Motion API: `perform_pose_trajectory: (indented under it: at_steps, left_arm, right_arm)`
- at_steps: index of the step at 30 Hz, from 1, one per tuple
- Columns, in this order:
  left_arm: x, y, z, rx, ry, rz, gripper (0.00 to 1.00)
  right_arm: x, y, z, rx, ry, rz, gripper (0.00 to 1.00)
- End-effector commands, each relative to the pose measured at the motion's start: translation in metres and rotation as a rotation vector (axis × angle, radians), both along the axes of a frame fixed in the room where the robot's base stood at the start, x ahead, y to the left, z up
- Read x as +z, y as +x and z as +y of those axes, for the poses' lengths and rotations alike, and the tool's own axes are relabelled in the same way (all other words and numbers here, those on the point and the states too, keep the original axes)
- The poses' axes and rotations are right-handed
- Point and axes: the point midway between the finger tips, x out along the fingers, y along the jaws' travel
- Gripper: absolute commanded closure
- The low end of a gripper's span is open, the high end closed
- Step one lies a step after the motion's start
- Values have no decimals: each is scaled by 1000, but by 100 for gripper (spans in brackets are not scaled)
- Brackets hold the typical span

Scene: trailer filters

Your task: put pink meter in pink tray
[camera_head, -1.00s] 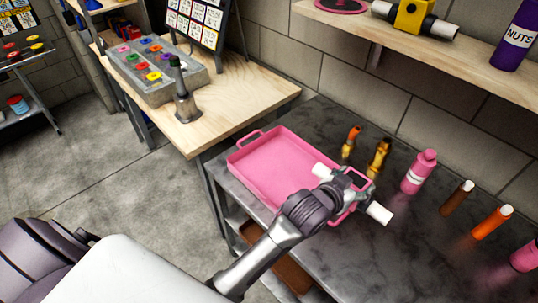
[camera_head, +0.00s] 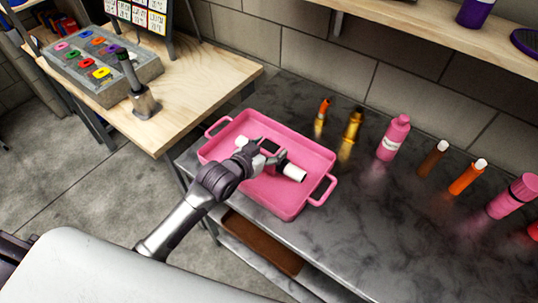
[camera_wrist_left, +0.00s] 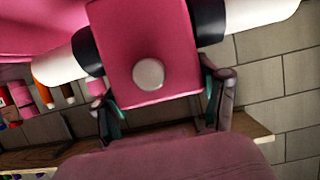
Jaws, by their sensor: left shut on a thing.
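The pink meter, a pink block with black collars and white pipe ends, shows best in the left wrist view (camera_wrist_left: 150,35). In the head view its white pipe end (camera_head: 294,172) sticks out right of the jaws, and the gripper hides most of its pink body. My left gripper (camera_head: 264,153) is shut on the meter. It holds the meter over the inside of the pink tray (camera_head: 311,160); I cannot tell whether the meter touches the tray floor. The tray lies on the dark marble table. My right gripper is not in view.
A pink bottle (camera_head: 393,138), a gold fitting (camera_head: 351,126) and several coloured tubes stand along the back of the marble table (camera_head: 400,230). A wooden table (camera_head: 190,100) with a grey button block (camera_head: 98,72) stands at left. A wooden shelf (camera_head: 430,30) hangs above.

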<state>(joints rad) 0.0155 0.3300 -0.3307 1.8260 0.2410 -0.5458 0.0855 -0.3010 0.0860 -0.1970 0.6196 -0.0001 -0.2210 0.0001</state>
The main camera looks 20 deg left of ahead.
Motion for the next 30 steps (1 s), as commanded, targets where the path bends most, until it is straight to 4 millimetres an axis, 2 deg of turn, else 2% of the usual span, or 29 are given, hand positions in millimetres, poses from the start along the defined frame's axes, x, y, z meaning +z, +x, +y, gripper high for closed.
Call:
perform_pose_trajectory:
  at_steps: [9,21,22,26,30]
  left_arm:
    - [-38,0,1,1,0,0,78]
    - [-44,0,1,0,-1,-2,78]
    - [-44,0,1,0,0,0,24]
    - [-44,0,1,0,0,0,3]
    - [-43,0,1,0,0,0,3]
  right_arm:
    - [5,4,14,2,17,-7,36]
    - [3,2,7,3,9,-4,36]
    - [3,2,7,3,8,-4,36]
    - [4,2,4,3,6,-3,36]
    - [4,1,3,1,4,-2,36]
